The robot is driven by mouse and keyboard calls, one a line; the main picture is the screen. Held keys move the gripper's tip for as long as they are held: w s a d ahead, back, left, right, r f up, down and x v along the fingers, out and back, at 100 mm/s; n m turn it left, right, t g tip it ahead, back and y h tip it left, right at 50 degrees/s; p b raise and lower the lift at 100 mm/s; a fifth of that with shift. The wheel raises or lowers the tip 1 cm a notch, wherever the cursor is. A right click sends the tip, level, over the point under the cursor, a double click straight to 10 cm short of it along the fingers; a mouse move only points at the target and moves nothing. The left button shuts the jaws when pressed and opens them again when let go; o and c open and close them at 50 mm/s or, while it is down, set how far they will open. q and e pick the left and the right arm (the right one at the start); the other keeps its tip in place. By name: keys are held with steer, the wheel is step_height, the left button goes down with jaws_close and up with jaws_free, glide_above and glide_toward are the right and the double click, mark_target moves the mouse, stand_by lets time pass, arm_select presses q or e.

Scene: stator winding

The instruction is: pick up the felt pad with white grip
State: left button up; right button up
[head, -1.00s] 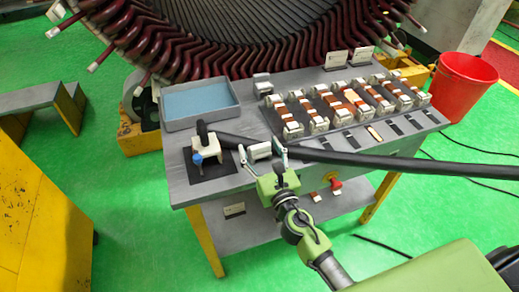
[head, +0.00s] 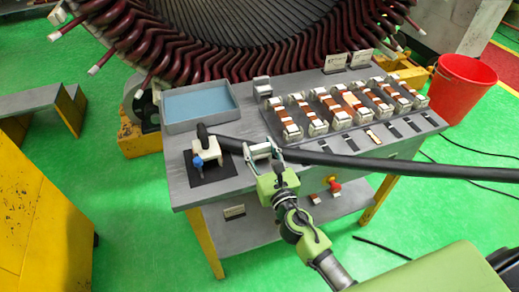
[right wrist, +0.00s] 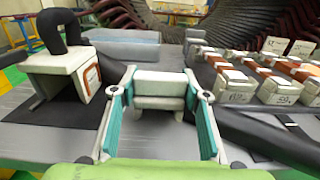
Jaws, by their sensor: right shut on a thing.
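The felt pad's white grip (head: 259,151) is a pale block near the front edge of the grey worktable. It also shows in the right wrist view (right wrist: 160,83), with a second pale bar below it; the felt itself I cannot make out clearly. My right gripper (head: 262,153) is shut on the white grip, one finger against each end. In the right wrist view the gripper (right wrist: 160,92) has its teal-padded fingers either side of the block. I cannot tell whether the pad is clear of the table. My left gripper is not in view.
A thick black hose (head: 400,167) crosses the table just right of my gripper. A white tool with a blue knob (head: 205,155) stands on a black mat to the left. Behind are a blue-lined tray (head: 200,103) and a rack of coil pieces (head: 345,103). A red bucket (head: 465,85) stands at right.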

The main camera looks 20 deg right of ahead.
mark_target(261, 146)
steer(key=r, duration=0.1)
steer(key=r+p, duration=0.2)
steer(key=shift+s+r, duration=0.1)
steer(key=shift+s, duration=0.15)
steer(key=s+d+r, duration=0.3)
steer(key=s+r, duration=0.5)
steer(key=s, duration=0.5)
steer(key=shift+d+r+p, duration=0.25)
steer(key=shift+r+p, duration=0.05)
steer(key=shift+r, duration=0.1)
